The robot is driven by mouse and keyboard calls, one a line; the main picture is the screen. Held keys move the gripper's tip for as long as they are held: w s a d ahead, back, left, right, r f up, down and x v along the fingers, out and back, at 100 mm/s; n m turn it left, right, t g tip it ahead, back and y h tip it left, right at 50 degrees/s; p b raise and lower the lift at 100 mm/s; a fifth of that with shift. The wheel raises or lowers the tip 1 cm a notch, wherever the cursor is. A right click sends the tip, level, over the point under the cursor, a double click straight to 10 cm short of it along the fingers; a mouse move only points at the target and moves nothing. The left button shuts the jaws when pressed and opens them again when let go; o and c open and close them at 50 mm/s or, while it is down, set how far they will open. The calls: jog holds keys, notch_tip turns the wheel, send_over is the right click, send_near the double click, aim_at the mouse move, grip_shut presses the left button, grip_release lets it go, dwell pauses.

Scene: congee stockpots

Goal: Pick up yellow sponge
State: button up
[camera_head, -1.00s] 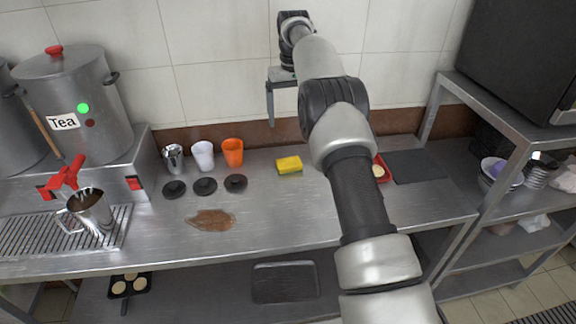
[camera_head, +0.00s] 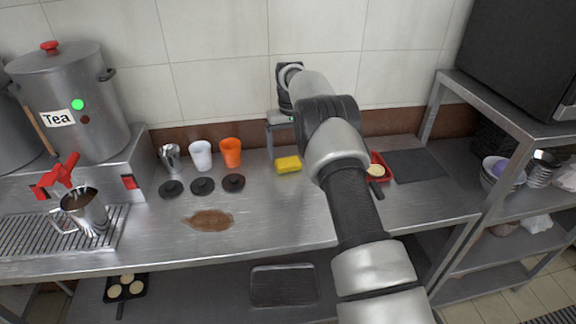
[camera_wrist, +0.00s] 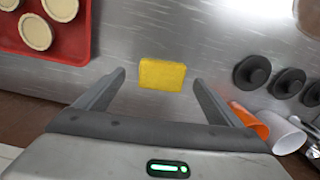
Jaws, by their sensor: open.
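The yellow sponge (camera_head: 288,164) lies flat on the steel counter, right of the orange cup in the head view. In the wrist view the sponge (camera_wrist: 162,75) shows between and just beyond the fingertips. My gripper (camera_wrist: 158,78) is open and empty, with one finger on either side of the sponge in that view. In the head view my gripper (camera_head: 270,140) hangs above the counter near the sponge; one finger shows and my arm hides the rest. I cannot tell the exact height left between fingertips and counter.
An orange cup (camera_head: 231,152), a white cup (camera_head: 201,155) and a metal cup (camera_head: 170,158) stand left of the sponge, with black lids (camera_head: 203,186) before them. A red tray (camera_head: 387,172) lies to the right. A brown spill (camera_head: 209,220) marks the counter's front.

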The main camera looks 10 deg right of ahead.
aim_at(288, 162)
jog(key=f, duration=0.4)
jog(key=shift+w+a+f, duration=0.1)
jog(key=shift+w+a, duration=0.05)
jog(key=shift+a, duration=0.1)
jog(key=c, duration=1.1)
jog(key=shift+c, duration=0.2)
notch_tip(288, 162, up, 10)
jog(key=shift+p, duration=0.4)
